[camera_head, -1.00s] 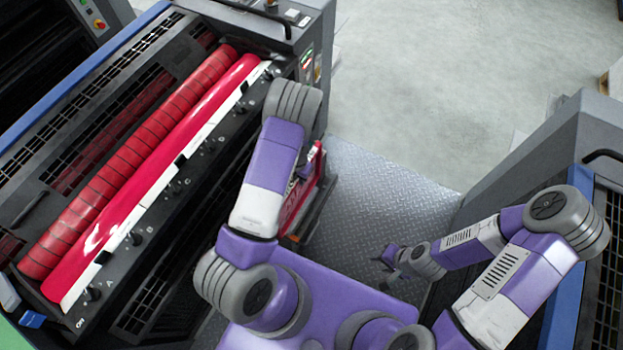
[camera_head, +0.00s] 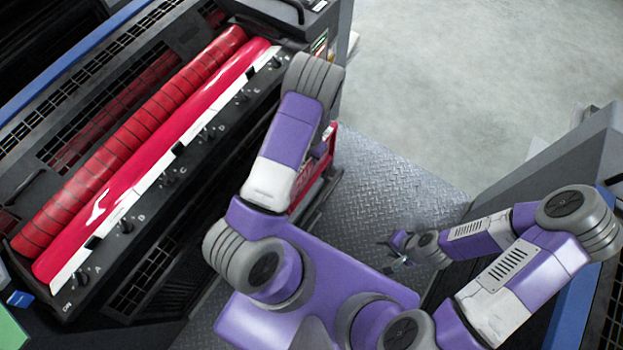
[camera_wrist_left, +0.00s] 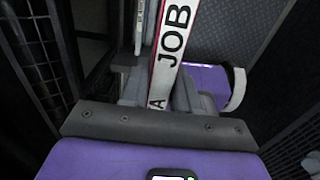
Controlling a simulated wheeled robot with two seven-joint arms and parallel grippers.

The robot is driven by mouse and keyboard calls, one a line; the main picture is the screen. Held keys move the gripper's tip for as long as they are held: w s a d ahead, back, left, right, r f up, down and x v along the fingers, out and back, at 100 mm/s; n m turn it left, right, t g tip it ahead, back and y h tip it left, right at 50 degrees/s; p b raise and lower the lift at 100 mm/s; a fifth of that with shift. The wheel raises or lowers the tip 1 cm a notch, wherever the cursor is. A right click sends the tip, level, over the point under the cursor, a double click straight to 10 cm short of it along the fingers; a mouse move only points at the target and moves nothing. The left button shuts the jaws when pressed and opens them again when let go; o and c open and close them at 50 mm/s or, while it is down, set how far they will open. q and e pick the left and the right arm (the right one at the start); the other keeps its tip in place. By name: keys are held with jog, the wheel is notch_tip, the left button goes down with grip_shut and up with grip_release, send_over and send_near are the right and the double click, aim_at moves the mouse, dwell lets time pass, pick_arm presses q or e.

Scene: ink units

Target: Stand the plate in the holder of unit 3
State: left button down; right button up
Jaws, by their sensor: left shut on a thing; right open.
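The plate (camera_head: 302,190) shows in the head view as a red panel with white marks, partly hidden behind my left arm. In the left wrist view the plate (camera_wrist_left: 172,45) is seen edge-on as a narrow white strip with a red border and the letters "JOB". My left gripper (camera_wrist_left: 158,92) is shut on it; in the head view my forearm hides most of this gripper. My right gripper (camera_head: 397,249) is open and empty, low over the floor plate. Dark rails show beside the red panel, but I cannot tell whether they are the holder of unit 3.
An ink unit (camera_head: 150,170) with red rollers and lettered knobs stands at the left. Another grey and blue unit (camera_head: 560,165) stands at the right. Between them lies a diamond-pattern metal walkway (camera_head: 400,190), with open grey floor (camera_head: 440,80) beyond.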

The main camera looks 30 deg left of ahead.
aim_at(311, 181)
pick_arm(q)
jog(key=shift+w+f+b, duration=0.1)
jog(key=shift+f+b, duration=0.65)
jog(key=shift+f, duration=0.2)
notch_tip(311, 181, down, 19)
jog(key=b, duration=1.8)
jog(key=shift+r+b, duration=0.1)
jog(key=shift+b, duration=0.3)
notch_tip(311, 181, down, 13)
jog(key=b, duration=0.5)
jog(key=shift+f, duration=0.25)
jog(key=c, duration=0.8)
grip_release()
jog(key=shift+o, duration=0.2)
